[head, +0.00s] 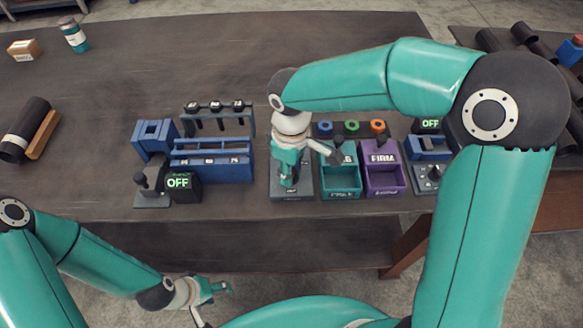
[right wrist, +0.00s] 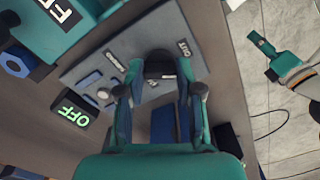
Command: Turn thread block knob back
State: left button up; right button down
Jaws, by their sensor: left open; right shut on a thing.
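The thread block shows as a grey plate (right wrist: 108,52) with small printed labels in the right wrist view. A dark knob (right wrist: 160,68) stands on it, between the fingertips of my right gripper (right wrist: 153,84). The gripper is shut on this knob. In the head view my right gripper (head: 288,182) points down over the grey plate (head: 277,191), and hides the knob. An OFF display (right wrist: 72,110) with green letters sits beside the plate in the wrist view. My left gripper (head: 217,289) is open and empty, low in front of the table.
A teal bin (head: 341,194) and a purple bin (head: 384,191) stand just right of the plate. A blue rack (head: 212,168) and another OFF box (head: 180,183) stand to the left.

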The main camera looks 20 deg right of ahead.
jog(key=c, duration=0.8)
grip_release()
jog(key=shift+o, duration=0.2)
jog(key=shift+r, duration=0.1)
notch_tip(320, 180, up, 12)
